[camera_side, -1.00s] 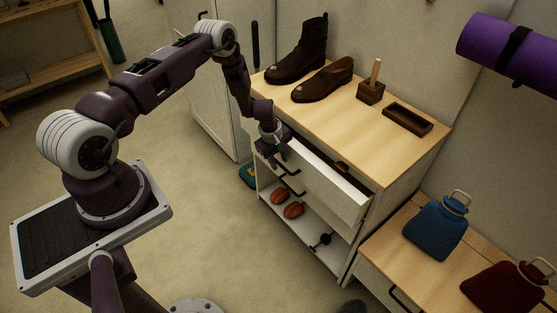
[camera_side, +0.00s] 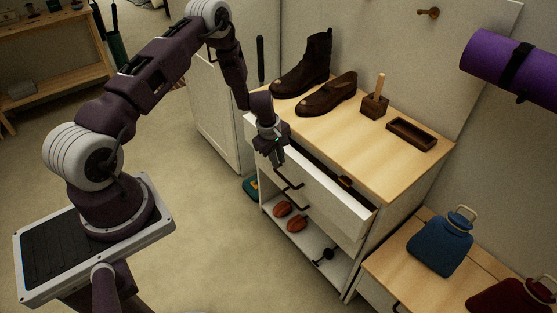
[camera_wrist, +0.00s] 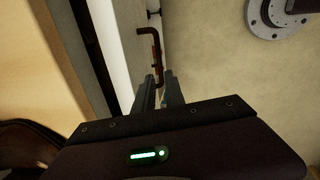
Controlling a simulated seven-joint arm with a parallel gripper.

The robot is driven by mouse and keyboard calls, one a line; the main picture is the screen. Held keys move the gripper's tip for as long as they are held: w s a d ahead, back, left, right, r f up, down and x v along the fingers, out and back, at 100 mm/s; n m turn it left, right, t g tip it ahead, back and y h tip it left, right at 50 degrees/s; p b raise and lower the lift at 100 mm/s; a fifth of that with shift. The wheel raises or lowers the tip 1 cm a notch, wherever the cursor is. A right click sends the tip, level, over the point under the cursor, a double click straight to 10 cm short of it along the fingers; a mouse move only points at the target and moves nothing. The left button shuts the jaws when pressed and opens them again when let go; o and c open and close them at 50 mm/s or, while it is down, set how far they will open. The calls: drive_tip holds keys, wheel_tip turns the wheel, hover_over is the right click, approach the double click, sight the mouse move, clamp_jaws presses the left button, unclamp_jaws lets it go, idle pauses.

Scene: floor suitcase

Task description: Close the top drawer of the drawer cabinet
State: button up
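The drawer cabinet (camera_side: 365,262) is white with a light wood top. Its top drawer (camera_side: 345,215) stands pulled out, with an open gap behind its white front and a dark item partly visible inside. A dark bar handle is on the front; in the wrist view the handle (camera_wrist: 141,32) shows just beyond my fingertips. My gripper (camera_side: 272,158) is at the left end of the drawer front. In the wrist view my gripper (camera_wrist: 160,77) has its two fingers a little apart, with nothing clearly held. Whether a finger touches the handle or drawer front I cannot tell.
A lower shelf holds reddish items (camera_side: 283,209). A low bench (camera_side: 412,262) with bottles stands right.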

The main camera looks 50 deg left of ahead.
drive_tip(key=s+a+r+n, duration=0.1)
drive_tip(key=a+r+n, duration=0.1)
drive_tip(key=n, duration=0.3)
drive_tip(key=a+r+n, duration=0.2)
drive_tip(key=r+n, duration=0.1)
drive_tip(key=n, duration=0.2)
drive_tip(key=s+a+r+n, duration=0.1)
drive_tip(key=a+r+n, duration=0.1)
drive_tip(key=n, duration=0.3)
drive_tip(key=shift+s+r+n+t, duration=0.15)
drive_tip(key=shift+s+n+t, duration=0.15)
drive_tip(key=shift+n, duration=0.1)
clamp_jaws()
drive_tip(key=w+f+n, duration=0.1)
drive_tip(key=w+f, duration=0.5)
drive_tip(key=f, duration=0.3)
drive_tip(key=shift+w+a+f, duration=0.15)
drive_tip(key=shift+f, duration=0.1)
